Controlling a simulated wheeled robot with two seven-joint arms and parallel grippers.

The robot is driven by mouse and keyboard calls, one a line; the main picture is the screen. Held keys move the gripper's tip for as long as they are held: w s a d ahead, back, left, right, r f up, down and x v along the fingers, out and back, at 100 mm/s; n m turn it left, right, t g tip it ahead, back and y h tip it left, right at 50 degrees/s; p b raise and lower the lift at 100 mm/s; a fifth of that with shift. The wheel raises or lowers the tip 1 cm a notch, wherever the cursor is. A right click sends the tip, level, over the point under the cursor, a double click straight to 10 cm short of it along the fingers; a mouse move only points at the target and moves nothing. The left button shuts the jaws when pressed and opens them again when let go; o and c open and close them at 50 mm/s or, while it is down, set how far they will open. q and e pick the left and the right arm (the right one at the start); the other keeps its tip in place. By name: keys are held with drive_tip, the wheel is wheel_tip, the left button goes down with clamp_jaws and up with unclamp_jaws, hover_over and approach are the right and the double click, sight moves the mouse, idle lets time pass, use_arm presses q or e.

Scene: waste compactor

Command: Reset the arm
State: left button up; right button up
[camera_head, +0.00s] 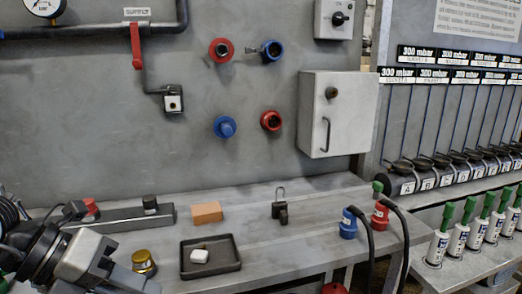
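My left arm (82,256) comes in at the lower left corner, low over the front left of the grey bench. Its black and light grey links show there. The part at its right end, which may be my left gripper (112,277), is cut by the bottom edge, and I cannot make out its fingers. No held object shows. My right arm and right gripper are outside the view.
Blue (348,224) and red (380,216) plugs with cables stand right. A grey cabinet (337,112) protrudes behind.

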use_arm(q)
drive_tip(key=d+r+n+t+h, duration=0.35)
drive_tip(key=d+n+h, duration=0.4)
drive_tip(key=h, duration=0.35)
drive_tip(key=w+a+f+n+t+y+p, duration=0.1)
drive_tip(key=w+a+f+n+t+y, duration=0.15)
drive_tip(key=f+n+t+y, duration=0.55)
drive_tip(key=w+a+f+n+t+y, duration=0.2)
drive_tip(key=a+f+n+t+y, duration=0.15)
drive_tip(key=n, duration=0.95)
drive_tip(key=s+d+f+n+g+y, duration=0.1)
drive_tip(key=s+f+n+g+y, duration=0.1)
drive_tip(key=s+f, duration=0.3)
drive_tip(key=s+d+f+n+g+y, duration=0.1)
drive_tip(key=s+f+n+g, duration=0.3)
drive_tip(key=f, duration=0.9)
drive_tip(key=shift+s+g+y, duration=0.6)
drive_tip(key=shift+y, duration=0.25)
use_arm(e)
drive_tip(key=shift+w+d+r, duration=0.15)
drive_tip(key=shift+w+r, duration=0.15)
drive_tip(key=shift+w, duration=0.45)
